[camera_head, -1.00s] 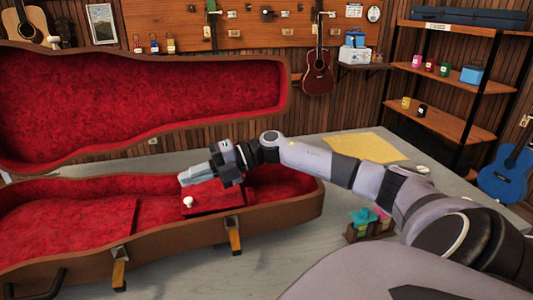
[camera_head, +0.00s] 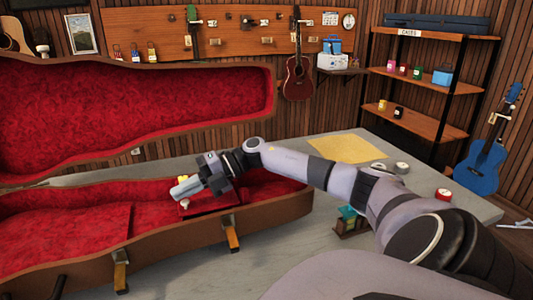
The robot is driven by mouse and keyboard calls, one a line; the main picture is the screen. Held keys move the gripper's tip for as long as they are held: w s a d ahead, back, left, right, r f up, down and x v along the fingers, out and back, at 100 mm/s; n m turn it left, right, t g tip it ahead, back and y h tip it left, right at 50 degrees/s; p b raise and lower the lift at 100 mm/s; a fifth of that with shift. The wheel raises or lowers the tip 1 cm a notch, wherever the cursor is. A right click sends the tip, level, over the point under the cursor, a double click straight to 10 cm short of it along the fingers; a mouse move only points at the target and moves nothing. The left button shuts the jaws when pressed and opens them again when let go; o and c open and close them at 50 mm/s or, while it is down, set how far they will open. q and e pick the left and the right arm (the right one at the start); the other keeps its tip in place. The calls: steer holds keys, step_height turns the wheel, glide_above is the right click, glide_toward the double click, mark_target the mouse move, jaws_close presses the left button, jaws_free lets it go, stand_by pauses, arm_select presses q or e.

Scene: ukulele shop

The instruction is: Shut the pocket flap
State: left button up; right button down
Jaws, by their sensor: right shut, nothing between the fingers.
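The open brown instrument case (camera_head: 275,215) with red plush lining lies on the grey table, its lid (camera_head: 130,115) raised behind it. The pocket flap (camera_head: 213,203) is a red panel inside the case with a white knob (camera_head: 185,204) at its left front. It looks nearly level, but my gripper hides part of it and I cannot tell whether it is fully shut. My right gripper (camera_head: 178,190) is shut and empty, just above and behind the knob; contact is unclear. My left gripper is out of view.
A small yellow item (camera_head: 187,178) shows behind my right fingers. A yellow sheet (camera_head: 347,149), grey round items (camera_head: 401,168) and a small wooden holder (camera_head: 350,222) are on the table (camera_head: 300,265). Shelves (camera_head: 428,88) and a blue guitar (camera_head: 484,160) stand at right.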

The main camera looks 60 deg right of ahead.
steer(key=shift+r, duration=0.1)
stand_by(0.3)
steer(key=r+p, duration=0.3)
steer(key=r, duration=0.1)
steer(key=shift+d+r+p, duration=0.15)
steer(key=shift+d+p, duration=0.05)
steer(key=shift+p, duration=0.15)
step_height(320, 180, up, 10)
steer(key=b, duration=0.1)
steer(key=shift+d+f, duration=0.25)
steer(key=shift+d, duration=0.15)
